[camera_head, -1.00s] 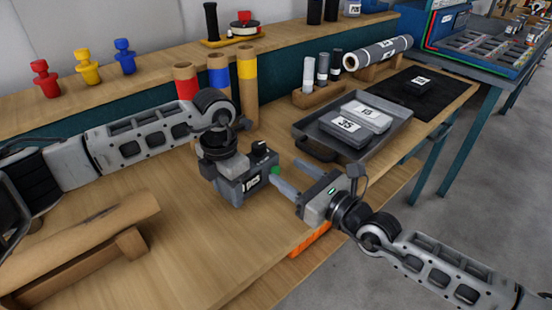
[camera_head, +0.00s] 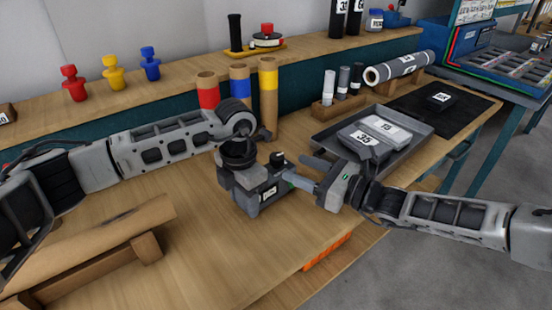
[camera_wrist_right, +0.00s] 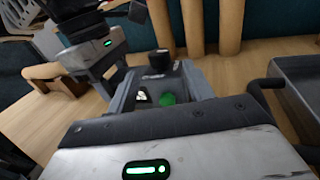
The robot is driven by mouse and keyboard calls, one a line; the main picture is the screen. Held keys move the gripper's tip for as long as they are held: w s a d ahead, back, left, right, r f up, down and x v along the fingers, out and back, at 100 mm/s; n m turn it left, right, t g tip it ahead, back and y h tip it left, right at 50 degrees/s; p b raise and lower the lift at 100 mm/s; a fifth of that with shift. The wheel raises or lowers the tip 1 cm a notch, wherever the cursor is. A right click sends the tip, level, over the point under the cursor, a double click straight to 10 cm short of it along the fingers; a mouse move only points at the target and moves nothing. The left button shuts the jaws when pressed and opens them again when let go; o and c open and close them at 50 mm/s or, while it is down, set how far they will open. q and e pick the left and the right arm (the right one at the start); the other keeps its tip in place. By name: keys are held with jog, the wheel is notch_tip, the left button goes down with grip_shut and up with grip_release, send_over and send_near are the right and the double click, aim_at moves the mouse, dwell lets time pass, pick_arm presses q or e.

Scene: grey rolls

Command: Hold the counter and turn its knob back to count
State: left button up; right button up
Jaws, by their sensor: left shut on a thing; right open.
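The counter (camera_head: 262,198) is a dark grey box with a small white display on its front and a black knob (camera_head: 277,158) on top. My left gripper (camera_head: 246,185) is shut on it from the left side; the fingertips are largely hidden. The counter appears just above the bench. My right gripper (camera_head: 300,170) is open just right of the counter, its fingers pointing toward it. In the right wrist view, the knob (camera_wrist_right: 162,61) stands upright beyond the fingers, with a green round part (camera_wrist_right: 168,98) below it. I see no clear contact with the knob.
A grey tray (camera_head: 322,140) with two labelled boxes lies behind my right gripper. Tubes with red, blue and yellow bands (camera_head: 268,75) stand behind the counter. A wooden cradle with a brown roll (camera_head: 95,240) is at front left. The bench middle front is clear.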

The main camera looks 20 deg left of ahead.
aim_at(283, 162)
jog(key=x, duration=0.7)
jog(key=shift+d, duration=0.1)
jog(key=c, duration=1)
